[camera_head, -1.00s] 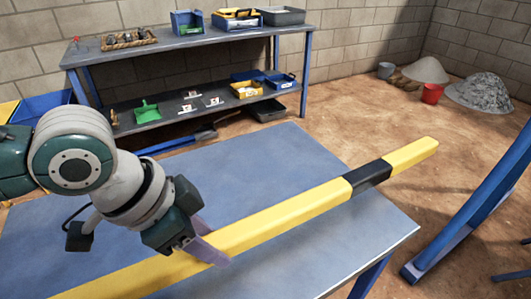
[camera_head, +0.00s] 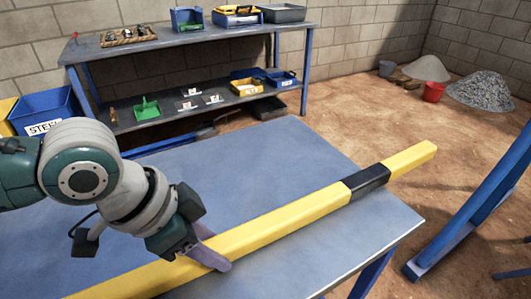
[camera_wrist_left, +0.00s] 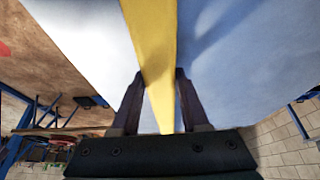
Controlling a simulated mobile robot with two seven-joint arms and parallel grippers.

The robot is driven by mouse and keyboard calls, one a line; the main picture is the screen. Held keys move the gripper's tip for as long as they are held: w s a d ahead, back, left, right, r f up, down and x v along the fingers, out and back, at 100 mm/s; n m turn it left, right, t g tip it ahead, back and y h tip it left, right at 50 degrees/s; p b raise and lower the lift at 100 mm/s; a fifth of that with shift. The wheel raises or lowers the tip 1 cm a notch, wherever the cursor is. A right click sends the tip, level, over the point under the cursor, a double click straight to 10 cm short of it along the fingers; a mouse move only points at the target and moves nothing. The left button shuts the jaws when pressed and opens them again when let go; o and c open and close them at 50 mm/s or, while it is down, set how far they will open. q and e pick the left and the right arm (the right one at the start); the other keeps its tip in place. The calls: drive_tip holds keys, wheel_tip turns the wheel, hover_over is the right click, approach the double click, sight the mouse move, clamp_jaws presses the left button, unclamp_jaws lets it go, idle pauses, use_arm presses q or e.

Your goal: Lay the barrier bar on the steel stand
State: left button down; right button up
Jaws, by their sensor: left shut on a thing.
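The barrier bar (camera_head: 280,222) is a long yellow square beam with one black band. It extends diagonally over the blue-grey table top, and its far end juts past the right edge. My left gripper (camera_head: 208,254) is shut on the bar near its lower left part. In the left wrist view, the bar (camera_wrist_left: 152,40) runs between the two fingers (camera_wrist_left: 160,75). A shadow lies beside it on the table top, but I cannot tell the gap beneath. The steel stand cannot be identified surely; a blue steel frame (camera_head: 470,215) stands at the right. My right gripper is not in view.
The blue-grey table (camera_head: 250,160) fills the foreground. A workbench (camera_head: 190,42) with bins and tools stands by the back wall. A red bucket (camera_head: 433,92) and a gravel heap (camera_head: 480,90) are at the back right. Bare floor lies between table and frame.

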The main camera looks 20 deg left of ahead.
use_arm(q)
drive_tip(key=shift+a+f, duration=0.1)
drive_tip(key=shift+f, duration=0.2)
idle(0.4)
drive_tip(key=shift+c, duration=1.6)
unclamp_jaws()
drive_tip(key=shift+s+r+p, duration=0.1)
drive_tip(key=shift+r+p, duration=0.45)
drive_tip(key=shift+p, duration=0.1)
drive_tip(key=shift+p+v, duration=5)
drive_tip(key=shift+p, duration=0.65)
drive_tip(key=shift+s, duration=0.1)
